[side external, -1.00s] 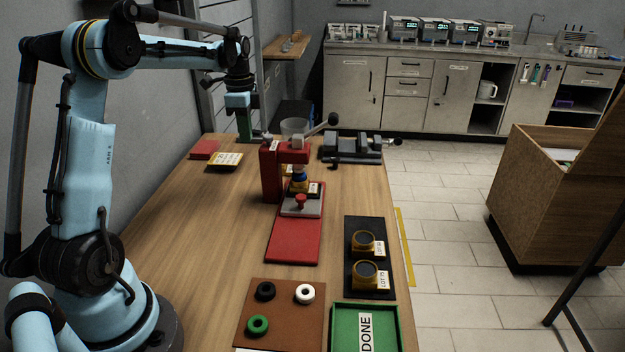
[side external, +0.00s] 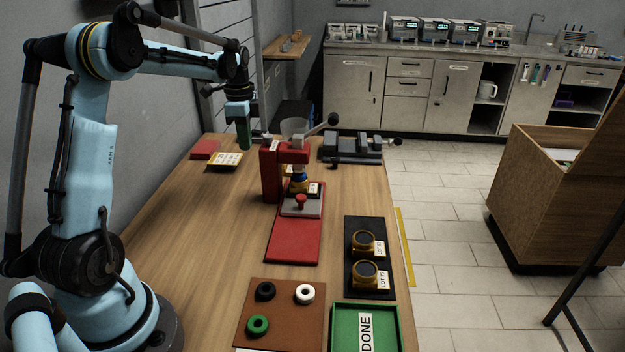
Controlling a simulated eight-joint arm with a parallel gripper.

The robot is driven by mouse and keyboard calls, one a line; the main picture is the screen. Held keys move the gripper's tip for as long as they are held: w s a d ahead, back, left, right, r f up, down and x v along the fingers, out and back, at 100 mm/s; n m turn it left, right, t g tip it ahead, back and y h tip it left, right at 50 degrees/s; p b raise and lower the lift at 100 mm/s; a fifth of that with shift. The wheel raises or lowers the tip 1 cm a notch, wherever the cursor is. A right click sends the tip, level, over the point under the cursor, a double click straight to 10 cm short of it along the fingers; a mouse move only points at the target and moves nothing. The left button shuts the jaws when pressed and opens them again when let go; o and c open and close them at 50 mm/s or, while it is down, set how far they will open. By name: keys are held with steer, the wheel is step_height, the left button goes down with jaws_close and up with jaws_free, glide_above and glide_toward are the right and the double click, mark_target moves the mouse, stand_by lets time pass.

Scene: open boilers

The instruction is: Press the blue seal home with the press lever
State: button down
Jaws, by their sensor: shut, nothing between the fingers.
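The red press (side external: 270,175) stands on its red base (side external: 293,240) near the middle of the table. Its press lever (side external: 321,127) sticks up to the right, ending in a dark knob. Under the press head a small blue part, which looks like the blue seal (side external: 299,178), sits on a yellowish piece; how deep it sits is too small to tell. My gripper (side external: 244,147) points down behind and left of the press, apart from the lever. It is shut and empty.
Seals lie on a brown mat (side external: 283,287), beside a green DONE tray (side external: 338,340). Two amber-rimmed pieces stand on a black tray (side external: 352,225). A grey vise (side external: 350,148) is right of the lever. A clear cup (side external: 294,128) stands behind the press. A yellow-edged card (side external: 224,161) lies left.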

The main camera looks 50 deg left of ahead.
steer(key=shift+f, duration=0.2)
steer(key=shift+f, duration=0.85)
steer(key=shift+f, duration=0.1)
steer(key=shift+w+d+f, duration=0.15)
steer(key=shift+f, duration=0.8)
steer(key=shift+w+d+f, duration=0.15)
steer(key=shift+f, duration=0.35)
steer(key=shift+w+d+f, duration=0.15)
steer(key=shift+f, duration=0.35)
steer(key=shift+s+a+f, duration=0.15)
steer(key=shift+f, duration=0.15)
stand_by(0.6)
